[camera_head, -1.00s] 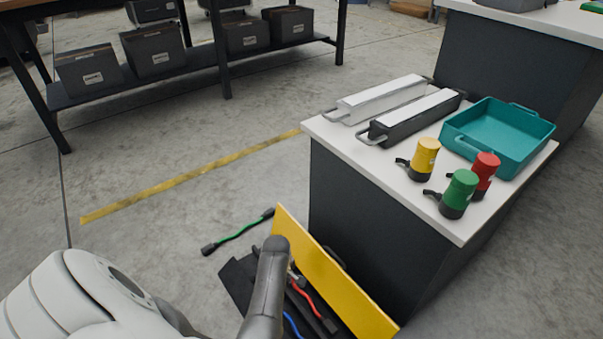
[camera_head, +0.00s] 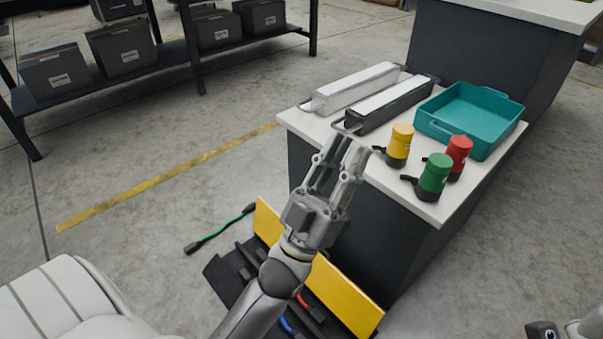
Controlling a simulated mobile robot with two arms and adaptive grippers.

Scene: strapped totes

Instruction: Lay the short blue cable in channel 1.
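A blue cable (camera_head: 286,326) shows only in part in the dark open tote (camera_head: 222,280) on the floor, at the bottom edge; my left arm hides much of the tote. Two long channels lie on the bench, a white one (camera_head: 350,87) behind and a dark one with a white top (camera_head: 392,102) in front. I cannot make out which is channel 1. My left gripper (camera_head: 343,148) is raised at the near bench edge, its fingers pointing toward the dark channel's near end. No cable shows in it, and its finger gap is unclear.
A green cable (camera_head: 222,231) lies on the floor beside the tote; a red cable (camera_head: 303,301) is inside it. A yellow panel (camera_head: 345,295) stands along the tote. Yellow (camera_head: 401,142), red (camera_head: 459,150) and green (camera_head: 436,172) capped items and a teal tray (camera_head: 427,125) occupy the bench.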

